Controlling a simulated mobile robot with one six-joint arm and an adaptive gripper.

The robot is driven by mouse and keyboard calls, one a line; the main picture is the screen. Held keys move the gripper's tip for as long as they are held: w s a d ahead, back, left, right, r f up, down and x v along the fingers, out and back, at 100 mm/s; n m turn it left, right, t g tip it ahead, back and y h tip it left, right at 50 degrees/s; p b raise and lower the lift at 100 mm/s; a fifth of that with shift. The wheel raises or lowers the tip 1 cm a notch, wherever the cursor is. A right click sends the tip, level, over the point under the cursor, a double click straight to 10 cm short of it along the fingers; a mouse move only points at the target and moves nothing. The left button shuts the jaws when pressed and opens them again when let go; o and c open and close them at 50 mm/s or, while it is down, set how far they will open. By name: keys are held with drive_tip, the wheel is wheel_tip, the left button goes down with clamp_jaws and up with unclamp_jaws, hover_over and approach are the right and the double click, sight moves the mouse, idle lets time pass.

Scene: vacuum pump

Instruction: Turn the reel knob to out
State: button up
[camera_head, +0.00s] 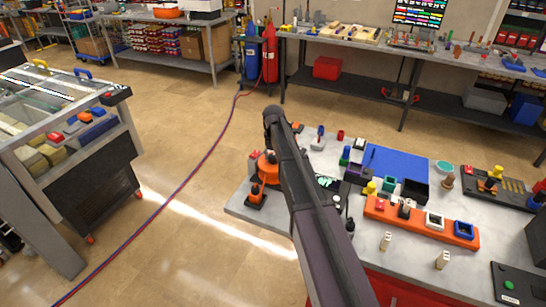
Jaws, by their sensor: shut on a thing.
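My dark arm (318,215) reaches from the bottom edge up over the left part of the workbench (290,222) and covers part of what stands there. My gripper cannot be made out; the arm hides whatever is behind it. An orange rounded device (266,168) stands at the bench's left end, partly behind the arm. A small orange block with a dark base (256,194) is just in front of it. I cannot tell which part is the reel knob, or its setting. A dark unit with green marks (326,182) shows right of the arm.
An orange tray (422,222) with several blocks, a blue mat (397,164) and a black box (414,187) crowd the bench. A glass-topped cabinet (75,150) stands left. A red and blue hose (195,165) crosses the open floor.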

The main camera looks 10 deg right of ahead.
drive_tip(key=o, duration=1.1)
drive_tip(key=shift+o, duration=0.2)
drive_tip(key=shift+m, duration=0.4)
